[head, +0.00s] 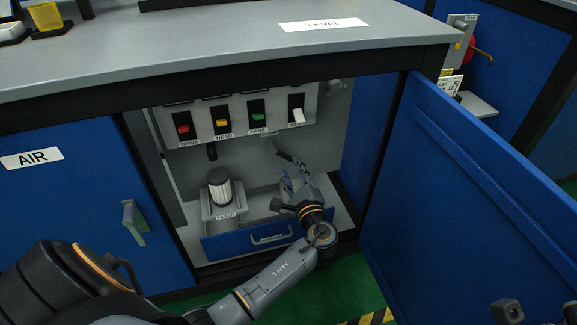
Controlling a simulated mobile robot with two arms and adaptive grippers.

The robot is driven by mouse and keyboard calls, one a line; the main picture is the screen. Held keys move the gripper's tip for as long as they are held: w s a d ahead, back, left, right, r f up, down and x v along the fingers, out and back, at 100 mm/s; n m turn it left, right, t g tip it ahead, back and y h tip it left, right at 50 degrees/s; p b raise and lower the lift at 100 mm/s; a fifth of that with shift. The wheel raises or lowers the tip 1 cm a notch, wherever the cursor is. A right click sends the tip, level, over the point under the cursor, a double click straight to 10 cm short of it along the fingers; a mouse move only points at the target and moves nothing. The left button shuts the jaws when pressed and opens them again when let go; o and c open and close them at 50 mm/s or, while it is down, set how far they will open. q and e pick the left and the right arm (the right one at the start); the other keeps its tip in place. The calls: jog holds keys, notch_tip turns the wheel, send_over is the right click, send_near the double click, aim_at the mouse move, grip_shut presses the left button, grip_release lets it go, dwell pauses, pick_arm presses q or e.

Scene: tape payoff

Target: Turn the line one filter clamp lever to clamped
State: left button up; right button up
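A white ribbed filter (220,190) with a dark cap stands upright in a grey bracket with a small label, inside the open cabinet. A thin grey lever (286,154) slants down to the right below the switch panel. A short dark handle (211,151) hangs above the filter. I cannot tell which of these is the clamp lever. My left gripper (285,189) is inside the cabinet, right of the filter and just below the grey lever's end. Its fingers are apart, with nothing seen between them.
A panel with red, yellow, green and white switches (257,113) is above. A blue drawer (225,242) lies below. The open blue door (470,190) bounds the right side, and the worktop (200,48) overhangs the opening. A closed AIR door (70,200) is on the left.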

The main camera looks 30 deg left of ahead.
aim_at(287, 158)
pick_arm(q)
jog(key=shift+b+x, duration=0.4)
jog(key=shift+x, duration=1.7)
grip_shut()
